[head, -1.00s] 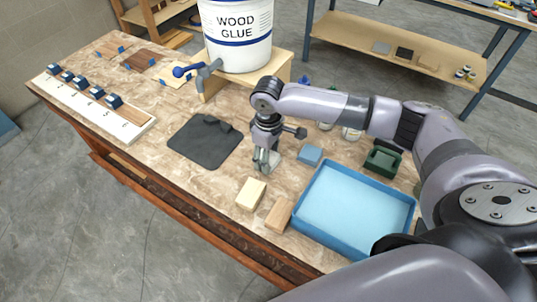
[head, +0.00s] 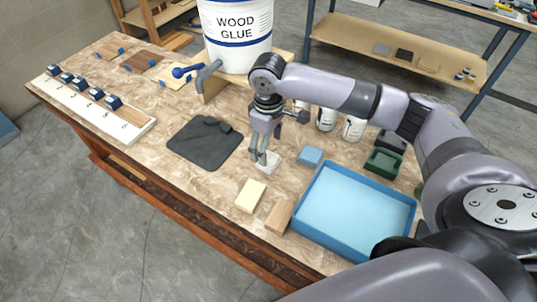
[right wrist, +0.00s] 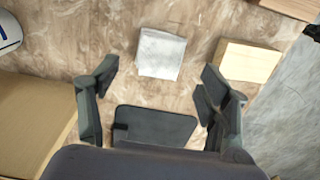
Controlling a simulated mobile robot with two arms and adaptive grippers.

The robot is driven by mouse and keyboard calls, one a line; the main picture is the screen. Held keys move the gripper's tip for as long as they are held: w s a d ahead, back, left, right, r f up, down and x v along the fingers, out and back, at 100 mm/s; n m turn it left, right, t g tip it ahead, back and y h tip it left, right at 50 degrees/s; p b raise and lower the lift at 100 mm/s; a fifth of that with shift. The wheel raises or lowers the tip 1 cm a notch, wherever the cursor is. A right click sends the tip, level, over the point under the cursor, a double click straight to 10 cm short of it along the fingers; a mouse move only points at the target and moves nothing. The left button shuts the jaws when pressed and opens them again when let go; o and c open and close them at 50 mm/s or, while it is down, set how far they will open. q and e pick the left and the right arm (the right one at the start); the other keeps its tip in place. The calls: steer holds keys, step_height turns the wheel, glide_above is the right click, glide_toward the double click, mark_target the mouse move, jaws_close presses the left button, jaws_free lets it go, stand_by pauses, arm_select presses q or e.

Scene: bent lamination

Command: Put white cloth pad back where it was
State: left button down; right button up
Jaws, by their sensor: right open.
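The white cloth pad (head: 270,164) lies on the worktop between the dark mat (head: 190,150) and the small blue block. My right gripper (head: 258,158) points down, open and empty, over the left side of the pad. In the right wrist view the white pad (right wrist: 161,54) lies just beyond my two spread fingertips (right wrist: 161,75), apart from them. My left gripper is not in view.
A cream block (head: 250,196), a wooden block (head: 279,215), a blue block (head: 310,155) and a blue tray (head: 315,246) are close by. The glue bucket (head: 237,45) stands on a wooden stand behind. White bottles and a green box (head: 383,161) stand right.

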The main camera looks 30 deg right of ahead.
mark_target(268, 159)
step_height(268, 159, up, 6)
steer(key=shift+r, duration=0.25)
steer(key=shift+f, duration=0.1)
stand_by(0.4)
